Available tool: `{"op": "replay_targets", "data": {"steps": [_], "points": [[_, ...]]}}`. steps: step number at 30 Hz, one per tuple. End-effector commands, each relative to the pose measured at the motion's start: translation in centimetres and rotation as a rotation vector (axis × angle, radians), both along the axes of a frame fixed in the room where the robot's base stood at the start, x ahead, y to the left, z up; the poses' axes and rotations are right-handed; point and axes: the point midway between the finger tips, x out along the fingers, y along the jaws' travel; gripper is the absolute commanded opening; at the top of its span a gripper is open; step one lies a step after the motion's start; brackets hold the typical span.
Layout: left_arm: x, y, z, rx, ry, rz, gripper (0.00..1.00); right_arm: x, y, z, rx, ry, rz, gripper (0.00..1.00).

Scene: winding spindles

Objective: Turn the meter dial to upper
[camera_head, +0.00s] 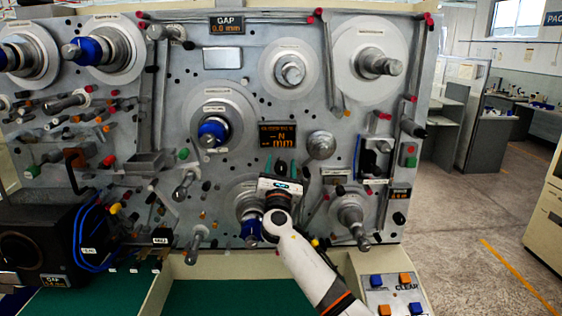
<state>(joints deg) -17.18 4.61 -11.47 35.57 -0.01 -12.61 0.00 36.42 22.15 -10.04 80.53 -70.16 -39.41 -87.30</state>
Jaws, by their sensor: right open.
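A round silver knob (320,145), which looks like the meter dial, sits on the grey panel just right of a black display (278,135) with orange text reading "-N mm". Which mark the knob points to is too small to tell. My right gripper (282,172) reaches up from the lower right, in front of the panel. Its fingers point up, just below the display and to the lower left of the knob. It is open and appears empty, apart from the knob. My left gripper is not in view.
Spindles stick out around the gripper: one with a blue collar (213,131) at upper left, a silver one (351,215) at lower right. A black box (38,240) with blue cables stands at left. A button box (392,294) is at lower right.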

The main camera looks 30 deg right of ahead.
Motion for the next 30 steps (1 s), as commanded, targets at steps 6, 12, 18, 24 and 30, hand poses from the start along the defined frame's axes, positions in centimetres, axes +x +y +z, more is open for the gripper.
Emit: {"op": "replay_targets", "data": {"steps": [6,12,18,24,30], "points": [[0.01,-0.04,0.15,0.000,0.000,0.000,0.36,0.47,-0.35,0.18,0.001,0.000,0.001,0.52],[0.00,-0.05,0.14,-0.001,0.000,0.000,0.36,0.44,-0.34,0.17,0.001,0.000,0.001,0.45],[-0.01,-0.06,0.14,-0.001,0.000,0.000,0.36,0.44,-0.33,0.16,0.001,0.000,0.001,0.13],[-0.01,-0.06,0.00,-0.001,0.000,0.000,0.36,0.42,-0.33,0.11,0.008,-0.004,0.001,0.07],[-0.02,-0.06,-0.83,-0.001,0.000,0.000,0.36,0.41,-0.37,0.00,0.056,-0.035,-0.001,0.07]]}}
